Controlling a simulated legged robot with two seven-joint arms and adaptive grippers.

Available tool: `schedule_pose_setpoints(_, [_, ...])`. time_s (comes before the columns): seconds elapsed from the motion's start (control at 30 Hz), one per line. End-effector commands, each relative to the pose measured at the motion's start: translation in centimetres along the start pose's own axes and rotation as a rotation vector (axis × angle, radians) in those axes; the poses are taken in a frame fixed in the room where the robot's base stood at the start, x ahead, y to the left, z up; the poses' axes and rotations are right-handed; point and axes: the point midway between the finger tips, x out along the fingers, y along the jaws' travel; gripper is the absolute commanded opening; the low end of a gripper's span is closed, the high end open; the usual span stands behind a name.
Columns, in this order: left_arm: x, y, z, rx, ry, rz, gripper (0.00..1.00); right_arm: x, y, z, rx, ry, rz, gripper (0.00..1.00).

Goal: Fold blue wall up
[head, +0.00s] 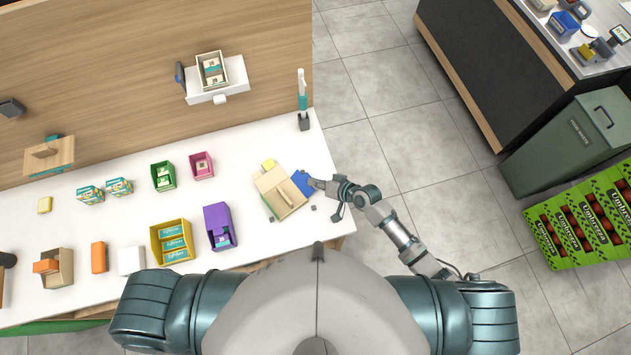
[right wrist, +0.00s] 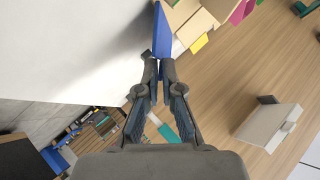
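The blue wall (head: 301,181) is a flat blue panel at the right side of a tan open box (head: 285,198) on the white counter. In the head view it slants outward from the box. My right gripper (head: 316,184) is at the panel's outer edge. In the right wrist view the blue wall (right wrist: 162,32) shows nearly edge-on, its near end at my right fingertips (right wrist: 160,62). The fingers are close together and look shut on that edge. The box interior is partly hidden by its walls and flaps. My left gripper is not in view.
A yellow block (head: 268,164) lies behind the box. A purple box (head: 219,227) and yellow box (head: 172,242) stand to its left. The counter's right edge is close to my right arm.

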Motion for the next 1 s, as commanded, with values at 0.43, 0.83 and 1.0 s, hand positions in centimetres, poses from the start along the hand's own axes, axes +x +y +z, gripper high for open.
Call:
schedule_pose_setpoints(0.43, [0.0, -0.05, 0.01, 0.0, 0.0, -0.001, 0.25, 0.0, 0.11, 0.06, 0.0, -0.001, 0.002, 0.0])
schedule_pose_setpoints(0.83, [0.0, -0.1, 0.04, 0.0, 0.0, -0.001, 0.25, 0.0, 0.07, 0.03, 0.0, -0.001, 0.001, 0.15])
schedule_pose_setpoints(1.0, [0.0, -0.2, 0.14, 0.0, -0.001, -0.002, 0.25, -0.02, 0.04, 0.0, 0.0, 0.0, 0.001, 0.15])
